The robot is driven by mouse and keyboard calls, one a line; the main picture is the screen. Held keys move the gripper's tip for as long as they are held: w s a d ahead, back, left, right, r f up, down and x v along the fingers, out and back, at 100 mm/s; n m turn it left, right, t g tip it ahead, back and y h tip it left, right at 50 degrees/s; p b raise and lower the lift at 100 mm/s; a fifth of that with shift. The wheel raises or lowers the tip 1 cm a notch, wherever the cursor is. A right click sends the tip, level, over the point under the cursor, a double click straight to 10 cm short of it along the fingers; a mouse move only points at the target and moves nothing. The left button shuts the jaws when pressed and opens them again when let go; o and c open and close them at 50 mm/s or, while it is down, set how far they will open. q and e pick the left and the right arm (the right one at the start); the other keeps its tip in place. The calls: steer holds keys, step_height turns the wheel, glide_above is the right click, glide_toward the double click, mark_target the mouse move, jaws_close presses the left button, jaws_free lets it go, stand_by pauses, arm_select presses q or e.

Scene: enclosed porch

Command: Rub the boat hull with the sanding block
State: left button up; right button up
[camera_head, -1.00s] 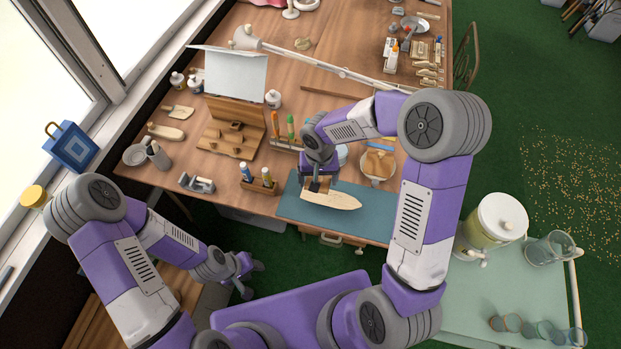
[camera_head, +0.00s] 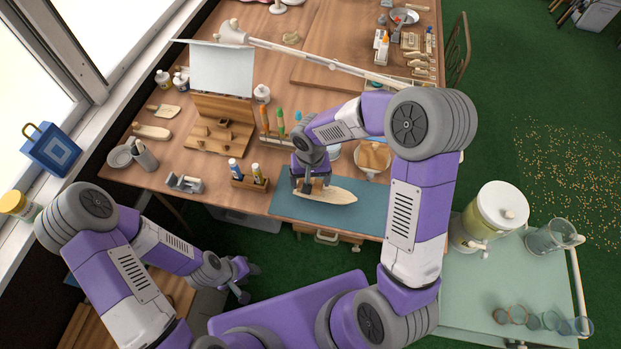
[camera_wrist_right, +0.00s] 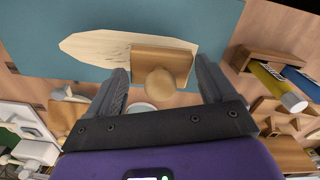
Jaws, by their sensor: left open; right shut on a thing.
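The pale wooden boat hull (camera_head: 338,196) lies flat on the teal mat (camera_head: 372,218) near the table's front edge, its pointed end to the right. My right gripper (camera_head: 310,187) is above the hull's left part. In the right wrist view its fingers are either side of the round knob of the wooden sanding block (camera_wrist_right: 148,52), shut on it. The block overlaps the blunt end of the hull (camera_wrist_right: 100,47); I cannot tell whether it presses on the wood. My left gripper (camera_head: 250,282) is open and empty, below the table's front edge.
A wooden holder with paint tubes (camera_head: 250,182) stands left of the mat. A bowl (camera_head: 373,160) stands behind the mat. A lamp arm (camera_head: 310,57) crosses the table. A side table with a drink dispenser (camera_head: 490,216) is at the right.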

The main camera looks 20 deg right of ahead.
mark_target(320, 186)
steer(key=shift+f+b, duration=0.9)
stand_by(0.7)
steer(key=shift+s+d+r, duration=0.1)
steer(key=shift+s+d, duration=0.25)
steer(key=shift+d, duration=0.25)
steer(key=shift+s+d, duration=0.35)
steer(key=shift+d, duration=0.2)
steer(key=shift+s+d+b, duration=0.1)
steer(key=shift+s+d, duration=0.45)
steer(key=shift+d, duration=0.25)
steer(key=shift+s+d+b, duration=0.1)
steer(key=shift+s+d, duration=0.4)
steer(key=shift+d, duration=0.35)
steer(key=shift+s+d+b, duration=0.1)
steer(key=shift+s+d, duration=0.45)
steer(key=shift+d, duration=0.25)
steer(key=shift+s+d, duration=0.25)
steer(key=shift+d, duration=0.15)
steer(key=shift+c, duration=1.3)
steer(key=shift+s+a, duration=0.1)
steer(key=shift+s, duration=0.05)
steer(key=shift+a, duration=0.1)
